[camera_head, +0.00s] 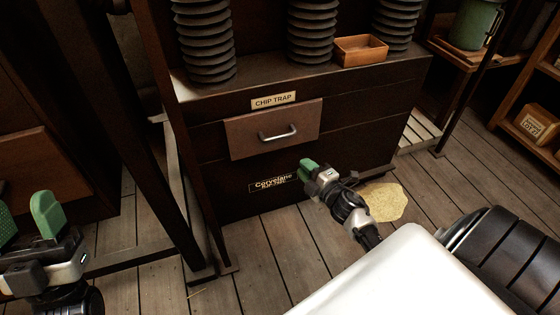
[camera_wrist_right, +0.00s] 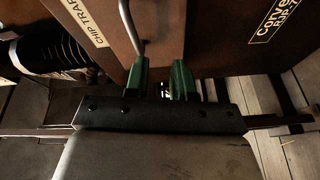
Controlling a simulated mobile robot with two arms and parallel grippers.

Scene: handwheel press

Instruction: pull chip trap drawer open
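The chip trap drawer (camera_head: 245,142) is a brown panel in the dark cabinet under a "CHIP TRAP" label (camera_head: 273,100). It looks shut, its front close to the cabinet face. Its metal handle (camera_head: 278,136) is a horizontal bar. My right gripper (camera_head: 308,169) is below and right of the handle. In the right wrist view the gripper (camera_wrist_right: 164,78) is open, with a gap between its green fingers. The handle (camera_wrist_right: 132,30) shows just beyond the left finger there, not between the fingers; contact cannot be told. My left gripper (camera_head: 26,220) is open and empty at lower left.
Black bellows columns (camera_head: 204,45) and a small wooden box (camera_head: 361,50) stand on the cabinet top. A dark post (camera_head: 130,120) rises left of the cabinet. A yellowish pile (camera_head: 384,203) lies on the plank floor.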

